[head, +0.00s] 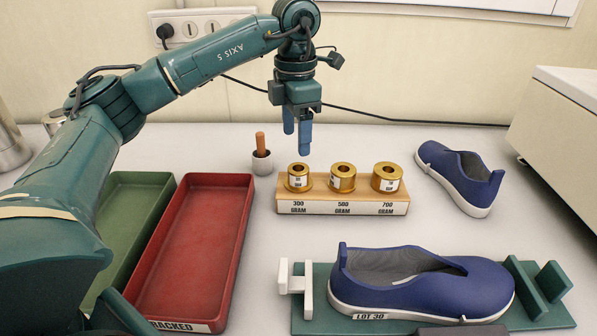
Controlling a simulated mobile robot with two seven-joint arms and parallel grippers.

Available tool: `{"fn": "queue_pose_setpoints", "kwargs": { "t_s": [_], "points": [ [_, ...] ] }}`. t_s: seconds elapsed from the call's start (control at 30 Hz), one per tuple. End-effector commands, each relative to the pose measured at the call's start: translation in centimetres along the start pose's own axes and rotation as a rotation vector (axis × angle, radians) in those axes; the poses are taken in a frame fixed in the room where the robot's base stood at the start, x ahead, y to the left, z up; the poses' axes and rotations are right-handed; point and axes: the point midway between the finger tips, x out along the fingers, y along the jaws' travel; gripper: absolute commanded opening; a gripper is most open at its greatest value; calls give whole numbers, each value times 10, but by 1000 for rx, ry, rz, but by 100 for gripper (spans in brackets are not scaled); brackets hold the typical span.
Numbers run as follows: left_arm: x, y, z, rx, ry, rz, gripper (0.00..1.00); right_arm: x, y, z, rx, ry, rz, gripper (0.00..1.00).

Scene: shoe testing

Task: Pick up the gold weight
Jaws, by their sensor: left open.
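Three gold weights stand upright on a wooden block (342,193) with labels reading 300, 500 and 700 gram. They are the left gold weight (299,178), the middle gold weight (342,178) and the right gold weight (387,177). My left gripper (297,140) points down with blue fingers, open and empty. In the picture it hangs above the left weight, with no contact visible. My right gripper is not in view.
A blue shoe (420,281) sits in a green fixture (315,318) at the front; another blue shoe (460,178) lies at right. A red tray (190,240) and a green tray (130,215) are at left.

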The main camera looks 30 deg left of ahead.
Motion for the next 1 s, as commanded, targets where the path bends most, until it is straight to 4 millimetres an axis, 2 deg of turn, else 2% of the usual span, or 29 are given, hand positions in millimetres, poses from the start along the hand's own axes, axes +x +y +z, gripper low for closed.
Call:
{"fn": "queue_pose_setpoints", "kwargs": {
  "t_s": [0.1,0.37,0.67,0.97,1.0],
  "points": [
    [21,0,0,0,2,0,64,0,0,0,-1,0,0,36],
    [41,-1,1,0,0,0,64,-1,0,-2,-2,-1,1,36],
    [82,-3,3,0,1,-1,64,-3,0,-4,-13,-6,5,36],
    [88,-3,4,0,-1,1,64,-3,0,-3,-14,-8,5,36],
    [88,-3,4,0,-1,1,61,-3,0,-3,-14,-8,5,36]
  ]
}}
